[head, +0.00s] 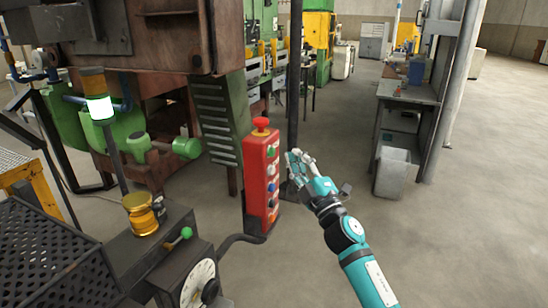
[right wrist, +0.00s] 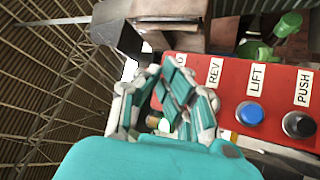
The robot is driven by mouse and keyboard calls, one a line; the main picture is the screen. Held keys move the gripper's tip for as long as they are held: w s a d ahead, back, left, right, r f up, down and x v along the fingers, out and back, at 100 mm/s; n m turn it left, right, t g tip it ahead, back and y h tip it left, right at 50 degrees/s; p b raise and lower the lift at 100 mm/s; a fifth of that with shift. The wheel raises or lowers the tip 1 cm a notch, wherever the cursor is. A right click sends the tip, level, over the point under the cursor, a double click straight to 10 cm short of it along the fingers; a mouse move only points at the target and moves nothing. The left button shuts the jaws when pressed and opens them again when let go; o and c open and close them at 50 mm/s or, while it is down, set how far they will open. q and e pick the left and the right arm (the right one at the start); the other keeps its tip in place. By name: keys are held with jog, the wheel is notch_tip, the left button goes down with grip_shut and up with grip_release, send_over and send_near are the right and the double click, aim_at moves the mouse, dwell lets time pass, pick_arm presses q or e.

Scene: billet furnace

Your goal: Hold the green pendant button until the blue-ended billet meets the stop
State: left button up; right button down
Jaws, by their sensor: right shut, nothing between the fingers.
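The red pendant box (head: 262,185) stands upright near the middle of the head view, with a red mushroom button on top. Its green button (head: 271,151) is near the top of the button column. My right gripper (head: 294,158) is shut and empty just right of the pendant, level with the green button. In the right wrist view the shut fingers (right wrist: 160,95) overlap the end of the red panel (right wrist: 225,100) beside the REV label and hide part of it. I cannot tell whether they touch the button. No blue-ended billet or stop can be made out. My left gripper is out of view.
A black console (head: 160,250) with a green-knobbed lever and a dial stands at lower left. A beacon (head: 97,105) glows white-green above it. Green and rust-brown machinery fills the upper left. A grey bench (head: 410,92) stands at right. Floor around my right arm is clear.

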aim_at(271, 152)
jog(key=shift+w+a, duration=0.35)
jog(key=shift+a, duration=0.4)
jog(key=shift+a+b, duration=0.1)
jog(key=shift+b, duration=0.2)
dwell(0.7)
jog(key=shift+w+a, duration=0.2)
jog(key=shift+a, duration=0.05)
